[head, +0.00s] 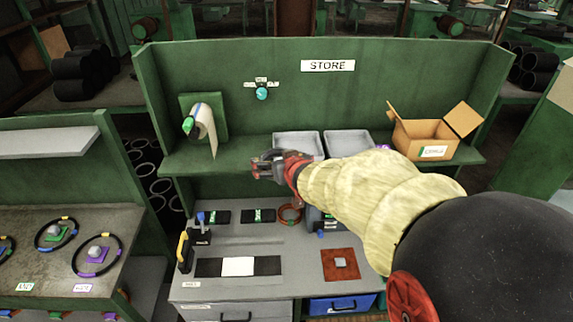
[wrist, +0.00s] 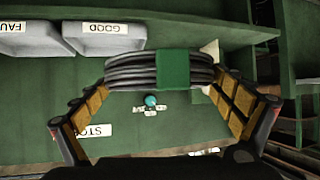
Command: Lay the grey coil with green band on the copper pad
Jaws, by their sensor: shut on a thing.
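My gripper (wrist: 165,95) is shut on the grey coil (wrist: 130,74). The coil's green band (wrist: 174,69) faces the wrist camera, and the finger pads press on the coil's two ends. In the head view my gripper (head: 265,165) is in the air in front of the shelf, left of the trays; the coil is hard to make out there. The copper pad (head: 328,274) looks like a flat red-brown square on the grey bench, below and right of my gripper. A small grey piece (head: 340,262) lies on its middle.
The grey bench (head: 215,235) carries a black strip with a white middle (head: 238,266), a reddish ring (head: 290,213) and a yellow-handled tool (head: 184,250). Two grey trays (head: 298,142) and a cardboard box (head: 425,137) stand on the shelf. My arm covers the bench's back right.

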